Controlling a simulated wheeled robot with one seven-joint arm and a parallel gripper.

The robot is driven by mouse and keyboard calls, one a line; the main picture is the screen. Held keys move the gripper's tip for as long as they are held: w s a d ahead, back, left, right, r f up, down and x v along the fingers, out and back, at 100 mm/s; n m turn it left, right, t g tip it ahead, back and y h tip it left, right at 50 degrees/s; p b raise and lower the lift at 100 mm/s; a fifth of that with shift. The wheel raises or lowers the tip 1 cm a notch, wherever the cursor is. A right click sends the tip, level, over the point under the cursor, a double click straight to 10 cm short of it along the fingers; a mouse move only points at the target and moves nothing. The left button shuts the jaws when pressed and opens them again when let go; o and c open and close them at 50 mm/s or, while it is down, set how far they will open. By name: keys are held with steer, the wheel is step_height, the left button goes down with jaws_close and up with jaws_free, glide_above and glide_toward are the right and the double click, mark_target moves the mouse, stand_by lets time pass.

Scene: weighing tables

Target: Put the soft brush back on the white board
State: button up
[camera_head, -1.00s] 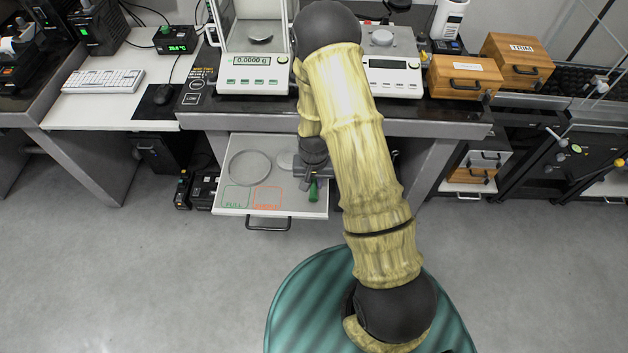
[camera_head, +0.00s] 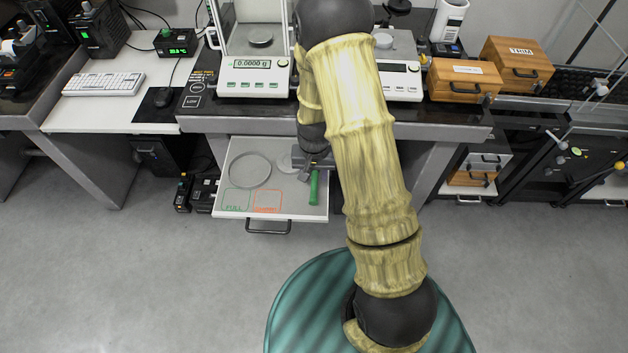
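The white board (camera_head: 287,205) is pulled out below the dark bench. The soft brush appears as a green handle (camera_head: 314,187) over the board's right part, pointing toward its front edge. The brush's far end is hidden under my gripper. My gripper (camera_head: 314,172) is at the handle's far end, low over the board. Its fingers look spread wider than the handle, so it appears open, though the view is small and partly hidden by my arm.
A round clear dish (camera_head: 249,171) sits on the board's left, behind a green outlined square (camera_head: 236,201) and an orange one (camera_head: 267,201). Two balances (camera_head: 254,84) (camera_head: 400,84) stand on the bench above.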

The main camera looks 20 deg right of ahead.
step_height(320, 180, up, 6)
steer(key=shift+r, duration=0.15)
steer(key=shift+s, duration=0.1)
stand_by(0.5)
step_height(320, 180, up, 7)
steer(key=n+t, duration=0.1)
glide_above(314, 188)
steer(key=s, duration=0.4)
steer(key=s+r+n+t, duration=0.1)
steer(key=s+r+n, duration=0.1)
steer(key=s+r, duration=0.4)
steer(key=shift+s+d+r+n, duration=0.3)
steer(key=shift+s+d, duration=0.1)
steer(key=shift+s, duration=0.55)
